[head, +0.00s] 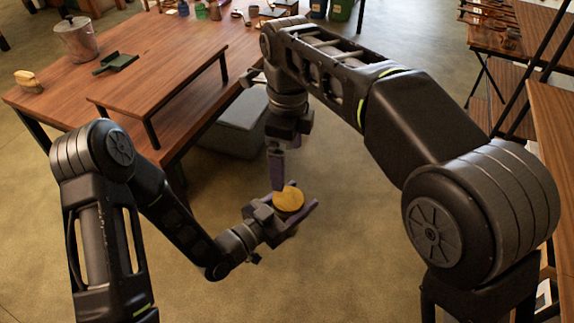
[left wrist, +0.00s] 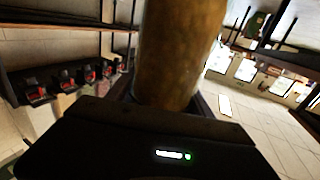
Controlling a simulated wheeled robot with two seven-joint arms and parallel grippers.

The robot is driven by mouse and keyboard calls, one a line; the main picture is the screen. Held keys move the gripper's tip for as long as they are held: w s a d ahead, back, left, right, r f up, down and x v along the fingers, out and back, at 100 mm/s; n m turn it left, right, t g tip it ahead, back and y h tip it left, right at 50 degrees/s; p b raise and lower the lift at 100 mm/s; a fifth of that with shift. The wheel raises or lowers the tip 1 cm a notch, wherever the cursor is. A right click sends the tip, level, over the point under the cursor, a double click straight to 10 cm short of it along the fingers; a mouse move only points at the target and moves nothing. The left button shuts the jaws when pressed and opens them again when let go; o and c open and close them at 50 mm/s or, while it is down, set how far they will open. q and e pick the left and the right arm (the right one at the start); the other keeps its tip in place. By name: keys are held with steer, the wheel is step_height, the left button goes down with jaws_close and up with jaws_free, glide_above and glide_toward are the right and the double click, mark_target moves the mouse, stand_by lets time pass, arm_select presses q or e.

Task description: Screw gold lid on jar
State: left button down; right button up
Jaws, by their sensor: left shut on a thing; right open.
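The gold lid (head: 288,198) shows from above as a round disc at the top of the jar. The jar's brownish body (left wrist: 180,50) fills the upper middle of the left wrist view, between the fingers; its top is out of that picture. In the head view the lid hides most of the jar. My left gripper (head: 291,208) is shut on the jar and holds it in the air over the floor. My right gripper (head: 276,172) is open, pointing down just above and behind the lid. I cannot tell whether it touches the lid.
A wooden table (head: 50,97) with a raised wooden shelf (head: 165,75) stands at the left. On it are a metal pot (head: 76,38), a green dustpan (head: 116,62) and a brush (head: 28,80). A grey bin (head: 232,128) stands on the floor behind the grippers. Open floor lies below the jar.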

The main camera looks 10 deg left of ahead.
stand_by(0.5)
steer(key=s+d+f+n+g+y, duration=0.1)
steer(key=d+f+n+y, duration=0.3)
steer(key=f, duration=1)
steer(key=s+d+f+n+h, duration=0.1)
steer(key=d+f+n, duration=0.2)
steer(key=d+f, duration=0.75)
steer(key=s+f+n+t+y, duration=0.1)
steer(key=s+f+n, duration=1)
steer(key=s+f, duration=0.5)
steer(key=shift+s+a+f+t, duration=0.2)
steer(key=shift+s+a+t, duration=0.2)
steer(key=shift+s, duration=0.7)
arm_select(q)
steer(key=shift+r, duration=0.1)
